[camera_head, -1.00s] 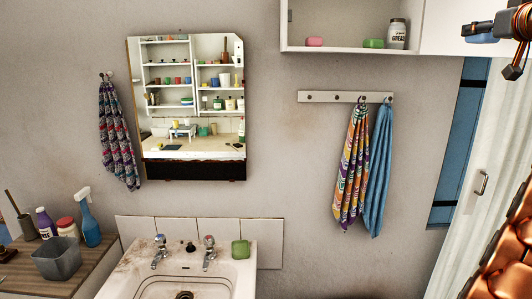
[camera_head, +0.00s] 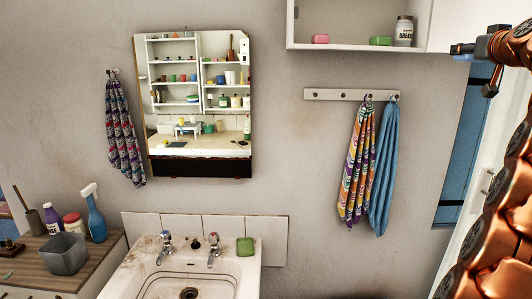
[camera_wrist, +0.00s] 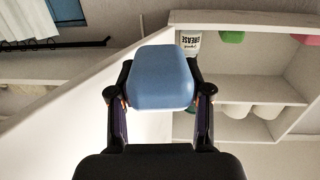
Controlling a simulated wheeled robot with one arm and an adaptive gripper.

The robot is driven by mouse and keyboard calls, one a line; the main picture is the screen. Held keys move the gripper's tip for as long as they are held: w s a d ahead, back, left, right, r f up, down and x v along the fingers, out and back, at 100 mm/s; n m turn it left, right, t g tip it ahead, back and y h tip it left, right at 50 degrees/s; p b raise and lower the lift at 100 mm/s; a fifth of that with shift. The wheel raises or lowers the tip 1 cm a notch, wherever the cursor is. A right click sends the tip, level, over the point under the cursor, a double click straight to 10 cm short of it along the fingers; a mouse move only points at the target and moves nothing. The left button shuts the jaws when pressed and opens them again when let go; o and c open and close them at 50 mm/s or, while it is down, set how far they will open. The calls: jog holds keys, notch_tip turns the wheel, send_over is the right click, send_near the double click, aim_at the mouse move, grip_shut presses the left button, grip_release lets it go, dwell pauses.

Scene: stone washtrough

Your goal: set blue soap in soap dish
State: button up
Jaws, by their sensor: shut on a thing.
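The blue soap (camera_wrist: 160,78) is a pale blue block with rounded edges. My gripper (camera_wrist: 158,92) is shut on it, one finger at each side, in the wrist view. In the head view my gripper (camera_head: 474,49) is at the upper right, in front of the wall cabinet's right part, and a sliver of the soap (camera_head: 462,57) shows under it. I cannot make out a soap dish in either view. A green block (camera_head: 245,246) lies on the back right corner of the washbasin (camera_head: 225,272).
An open cabinet shelf (camera_head: 345,46) holds a pink block (camera_head: 320,39), a green block (camera_head: 381,41) and a grease jar (camera_head: 404,31). Towels (camera_head: 382,165) hang below. A grey tub (camera_head: 62,254) and spray bottle (camera_head: 95,215) stand left of the basin.

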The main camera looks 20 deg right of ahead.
jog(key=w+a+f+h, duration=0.1)
jog(key=w+a+f, duration=0.1)
jog(key=w+f, duration=1.1)
jog(key=w+a+f, duration=1)
jog(key=f, duration=0.3)
jog(key=w+a+f+n+y, duration=0.1)
jog(key=w+a+f+y, duration=0.3)
jog(key=a, duration=0.6)
jog(key=w+a+f+n+h, duration=0.1)
jog(key=w+a+f, duration=0.1)
jog(key=a+f, duration=0.6)
jog(key=s+a+f+n+y, duration=0.1)
jog(key=a+f+y, duration=0.1)
jog(key=a, duration=0.9)
jog(key=s+a+f+n+t+y, duration=0.1)
jog(key=a+f+n+y, duration=0.1)
jog(key=a, duration=0.9)
jog(key=shift+s+f+t+y+b, duration=0.3)
jog(key=shift+s+f+y, duration=0.1)
jog(key=shift+f+y, duration=0.4)
jog(key=shift+f, duration=0.1)
